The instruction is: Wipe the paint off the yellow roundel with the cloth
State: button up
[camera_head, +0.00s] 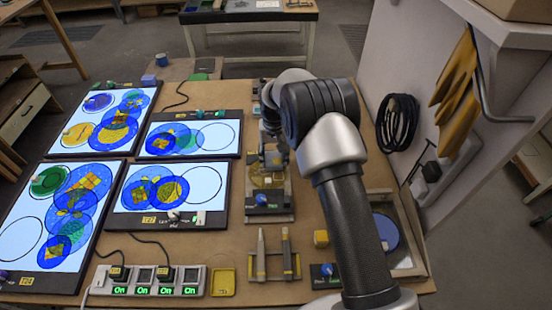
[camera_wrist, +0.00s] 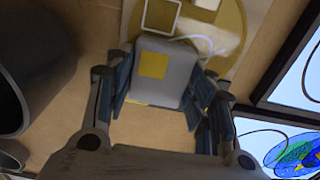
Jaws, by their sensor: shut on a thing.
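My gripper (camera_wrist: 165,92) is shut on a grey block-like thing with a yellow square patch (camera_wrist: 153,65) between its fingers. I cannot tell whether this is the cloth. In the head view my gripper (camera_head: 271,150) hangs over the right half of the bench, mostly hidden behind my arm. In the wrist view a flat yellow disc (camera_wrist: 228,28) lies beyond the held thing, partly covered by it. I cannot tell whether they touch. In the head view a yellow disc (camera_head: 268,175) shows below my gripper. Another yellow disc (camera_head: 75,135) lies on the upper left light panel. Paint cannot be made out.
Lit panels with blue, green and yellow discs fill the left side, including the lower left panel (camera_head: 22,240). A power strip (camera_head: 187,289) and a tool rack (camera_head: 276,266) stand at the front. A framed tray with a blue disc (camera_head: 386,232) lies right of my arm.

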jog(key=shift+a+f, duration=0.1)
jog(key=shift+a, duration=2.15)
jog(key=shift+d, duration=2.15)
jog(key=shift+r+p, duration=1.5)
jog(key=shift+r, duration=1.15)
jog(key=shift+s, duration=0.1)
